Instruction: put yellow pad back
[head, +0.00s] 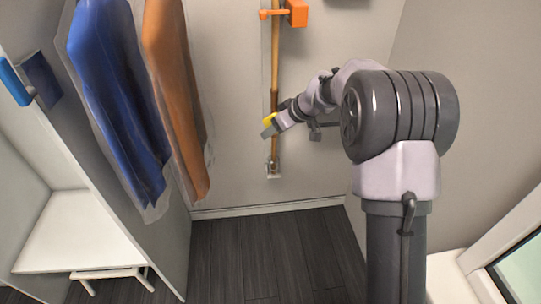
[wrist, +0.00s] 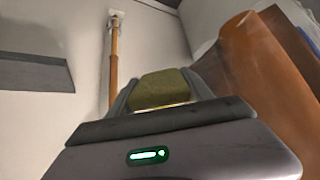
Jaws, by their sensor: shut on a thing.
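The yellow pad (head: 268,119) shows at the tip of my gripper (head: 270,127) in the head view, in front of the wooden pole on the back wall. In the wrist view the pad (wrist: 160,88) looks olive yellow and sits between the two grey fingers of my gripper (wrist: 160,92). My gripper is shut on it. The fingers hide its sides and lower part. I cannot tell whether the pad touches the pole.
The wooden pole (head: 274,70) runs down the back wall below an orange bracket (head: 297,13). A blue garment (head: 118,100) and an orange garment (head: 175,95) hang to the left. A white shelf unit (head: 75,235) stands at far left. The dark floor (head: 270,255) is clear.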

